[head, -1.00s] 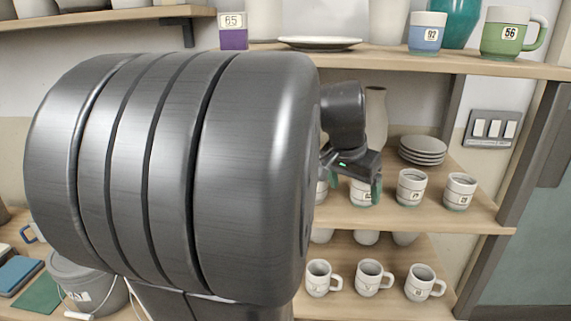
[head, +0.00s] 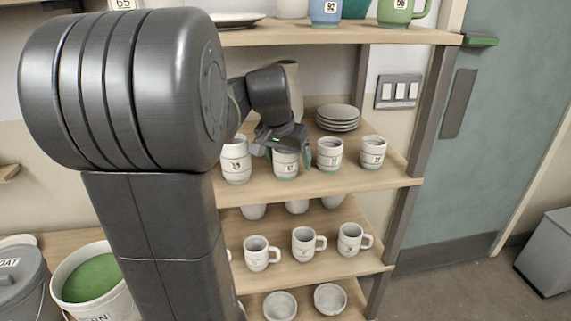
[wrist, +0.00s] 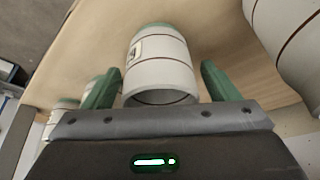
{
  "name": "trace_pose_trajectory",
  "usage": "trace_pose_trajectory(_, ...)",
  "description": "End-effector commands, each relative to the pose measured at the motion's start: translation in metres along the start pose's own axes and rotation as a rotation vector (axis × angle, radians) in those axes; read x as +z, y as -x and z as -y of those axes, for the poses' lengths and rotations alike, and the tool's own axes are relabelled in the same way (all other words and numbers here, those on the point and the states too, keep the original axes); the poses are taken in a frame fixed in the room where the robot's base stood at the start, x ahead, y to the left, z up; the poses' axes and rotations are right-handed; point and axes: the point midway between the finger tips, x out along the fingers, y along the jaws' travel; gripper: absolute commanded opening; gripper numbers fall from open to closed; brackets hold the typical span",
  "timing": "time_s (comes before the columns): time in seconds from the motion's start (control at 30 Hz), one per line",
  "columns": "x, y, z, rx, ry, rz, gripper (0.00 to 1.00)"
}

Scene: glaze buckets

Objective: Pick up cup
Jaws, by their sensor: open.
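Several white cups with green bases and dark line bands stand in a row on the middle wooden shelf (head: 390,182). My gripper (head: 283,153) is over one cup (head: 286,168) in this row, with a finger on each side of it. In the wrist view, my gripper (wrist: 160,75) is open, and this cup (wrist: 162,68) lies between its green fingers, with narrow gaps seeming to remain. The cup shows upside down there, its rim towards the palm. A label on its side is too small to read. My gripper hides part of its top in the head view.
Neighbouring cups stand close on the left (head: 235,165) and right (head: 330,154). A plate stack (head: 338,118) and a partly hidden vase (head: 293,85) are behind. Handled mugs (head: 304,244) fill the shelf below. The upper shelf (head: 340,36) hangs above my gripper.

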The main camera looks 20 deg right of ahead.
Motion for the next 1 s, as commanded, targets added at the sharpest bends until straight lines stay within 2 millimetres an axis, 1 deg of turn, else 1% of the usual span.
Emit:
trace_pose_trajectory(0.07, 0.0, 0.0, 0.0, 0.0, 0.0, 0.0, 0.81)
trace_pose_trajectory(0.17, 0.0, 0.0, 0.0, 0.0, 0.0, 0.0, 0.64)
trace_pose_trajectory(0.2, 0.0, 0.0, 0.0, 0.0, 0.0, 0.0, 0.56)
trace_pose_trajectory(0.27, 0.0, 0.0, 0.0, 0.0, 0.0, 0.0, 0.44)
trace_pose_trajectory(0.3, 0.0, 0.0, 0.0, 0.0, 0.0, 0.0, 0.36)
trace_pose_trajectory(0.33, 0.0, 0.0, 0.0, 0.0, 0.0, 0.0, 0.3)
trace_pose_trajectory(0.37, 0.0, 0.001, 0.0, 0.0, 0.0, -0.001, 0.28)
trace_pose_trajectory(0.6, 0.0, 0.001, 0.0, 0.0, 0.0, -0.001, 0.28)
trace_pose_trajectory(0.73, -0.003, 0.007, 0.0, 0.0, 0.0, -0.002, 0.28)
trace_pose_trajectory(0.87, -0.009, 0.02, 0.0, -0.001, 0.0, -0.003, 0.28)
trace_pose_trajectory(0.97, -0.016, 0.036, 0.001, -0.003, -0.001, -0.005, 0.28)
trace_pose_trajectory(1.0, -0.005, 0.036, 0.001, -0.002, 0.001, -0.001, 0.28)
